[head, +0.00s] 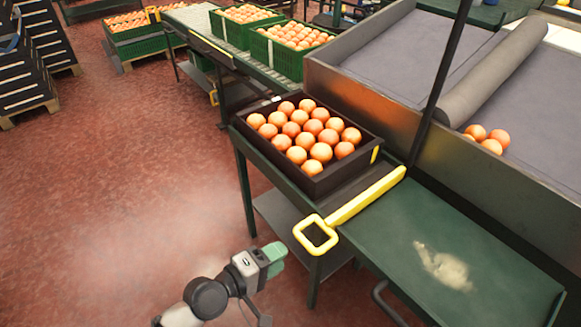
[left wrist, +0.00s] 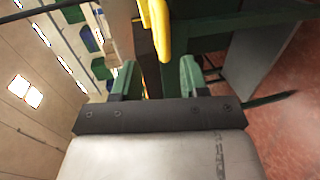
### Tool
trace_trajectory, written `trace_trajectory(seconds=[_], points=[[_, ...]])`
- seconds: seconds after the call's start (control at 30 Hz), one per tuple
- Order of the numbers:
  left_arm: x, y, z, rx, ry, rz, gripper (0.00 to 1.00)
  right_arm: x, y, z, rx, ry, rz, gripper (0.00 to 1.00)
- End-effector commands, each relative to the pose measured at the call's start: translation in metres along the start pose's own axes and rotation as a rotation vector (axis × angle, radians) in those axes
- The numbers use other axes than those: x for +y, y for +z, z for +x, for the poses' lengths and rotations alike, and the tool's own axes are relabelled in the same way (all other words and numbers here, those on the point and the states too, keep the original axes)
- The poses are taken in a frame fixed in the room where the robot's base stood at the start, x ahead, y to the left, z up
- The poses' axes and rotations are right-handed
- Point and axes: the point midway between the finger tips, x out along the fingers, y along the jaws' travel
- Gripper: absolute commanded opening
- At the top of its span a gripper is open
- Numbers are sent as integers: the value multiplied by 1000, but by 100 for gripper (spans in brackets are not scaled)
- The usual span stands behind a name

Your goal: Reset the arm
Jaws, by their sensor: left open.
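My left gripper (head: 276,258) has green fingers and comes in from the bottom of the head view. It is over the red floor, in front of the green bench and below the yellow handle (head: 318,236). In the left wrist view its two green fingers (left wrist: 158,80) stand apart with nothing between them. The yellow handle also shows in the left wrist view (left wrist: 163,30), beyond the fingers and not touched. My right gripper is not in view. A dark crate (head: 338,178) full of oranges (head: 303,133) sits on the bench.
A green table (head: 400,232) with a pale stain stands at the right. Behind it a grey sorting bed (head: 540,140) holds several loose oranges (head: 490,141). Green crates (head: 288,62) of oranges stand on a conveyor at the back. The red floor (head: 110,190) at left is clear.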

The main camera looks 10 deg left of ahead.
Motion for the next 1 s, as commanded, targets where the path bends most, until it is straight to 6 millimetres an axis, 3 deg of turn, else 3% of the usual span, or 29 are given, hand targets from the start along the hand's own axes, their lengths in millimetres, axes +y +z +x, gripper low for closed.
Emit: trace_trajectory(seconds=[0.17, 0.27, 0.37, 0.43, 0.6, 0.7, 0.8, 1.0], points=[[-8, -2, 0, 8, -19, 17, 44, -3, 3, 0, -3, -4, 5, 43], [-41, -8, 0, 36, -100, 92, 44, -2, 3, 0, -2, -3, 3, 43], [-101, -17, -7, 63, -257, 230, 44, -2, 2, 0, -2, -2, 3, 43], [-153, -19, -18, 59, -401, 346, 44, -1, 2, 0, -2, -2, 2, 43], [-270, -5, -66, -54, -742, 595, 44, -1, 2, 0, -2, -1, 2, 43], [-320, 11, -98, -159, -895, 701, 44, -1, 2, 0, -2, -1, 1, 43], [-358, 30, -127, -270, -1009, 778, 44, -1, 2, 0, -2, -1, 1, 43], [-412, 71, -182, -505, -1172, 889, 44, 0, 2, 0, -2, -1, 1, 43]])
